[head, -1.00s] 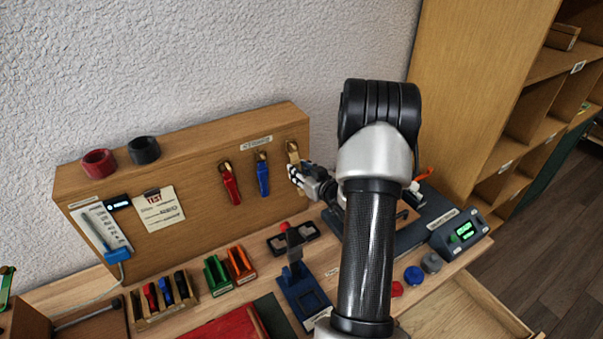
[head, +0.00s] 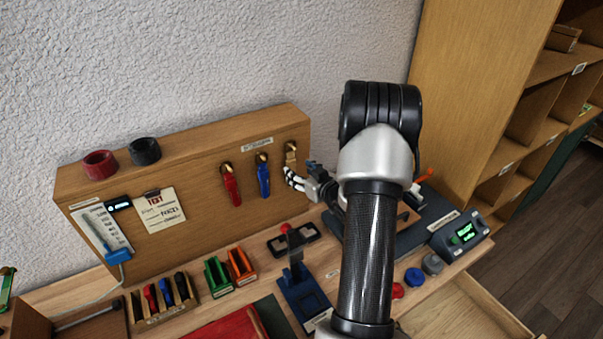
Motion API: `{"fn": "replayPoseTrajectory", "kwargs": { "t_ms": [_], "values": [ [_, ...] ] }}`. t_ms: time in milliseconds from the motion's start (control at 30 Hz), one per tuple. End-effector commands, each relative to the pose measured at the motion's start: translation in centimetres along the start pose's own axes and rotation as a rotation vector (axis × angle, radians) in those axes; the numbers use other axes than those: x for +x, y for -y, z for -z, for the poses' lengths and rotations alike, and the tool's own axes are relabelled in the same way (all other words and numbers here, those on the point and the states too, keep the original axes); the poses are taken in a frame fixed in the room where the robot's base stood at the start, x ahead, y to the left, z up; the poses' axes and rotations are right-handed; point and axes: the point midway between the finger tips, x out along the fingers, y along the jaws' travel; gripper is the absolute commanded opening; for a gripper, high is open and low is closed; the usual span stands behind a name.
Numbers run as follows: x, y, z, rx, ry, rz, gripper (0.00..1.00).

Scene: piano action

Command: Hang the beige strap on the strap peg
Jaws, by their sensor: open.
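The beige strap (head: 291,158) is at the rightmost brass peg (head: 291,146) of a row on the upright wooden board. Its top is at the peg and it seems to hang there; the view is too small to show the loop clearly. Its lower part is hidden by my gripper (head: 291,180). My gripper is open, with its fingers beside the strap's lower part, close to the board. I cannot tell whether they touch the strap.
A red strap (head: 231,187) and a blue strap (head: 263,178) hang on pegs to the left. Below stand a dark blue stand (head: 303,297) and green (head: 217,278) and orange (head: 241,267) holders. A control box (head: 460,236) is at the right.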

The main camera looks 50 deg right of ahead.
Motion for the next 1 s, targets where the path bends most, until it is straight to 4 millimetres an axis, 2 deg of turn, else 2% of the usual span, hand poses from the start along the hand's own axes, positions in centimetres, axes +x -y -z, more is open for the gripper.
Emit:
{"fn": "replayPoseTrajectory", "kwargs": {
  "t_ms": [267, 367, 700, 833, 1000],
  "values": [
    [-0.7, -0.1, 0.0, 0.001, 0.001, -0.001, 0.52],
    [-2.2, -0.1, 0.1, 0.002, -0.001, -0.003, 0.52],
    [-9.3, -0.1, 0.0, 0.002, 0.0, -0.004, 0.52],
    [-11.0, -0.1, 0.0, 0.0, 0.0, -0.003, 0.52],
    [-12.0, 0.0, 0.0, -0.001, -0.001, 0.0, 0.52]
  ]
}}
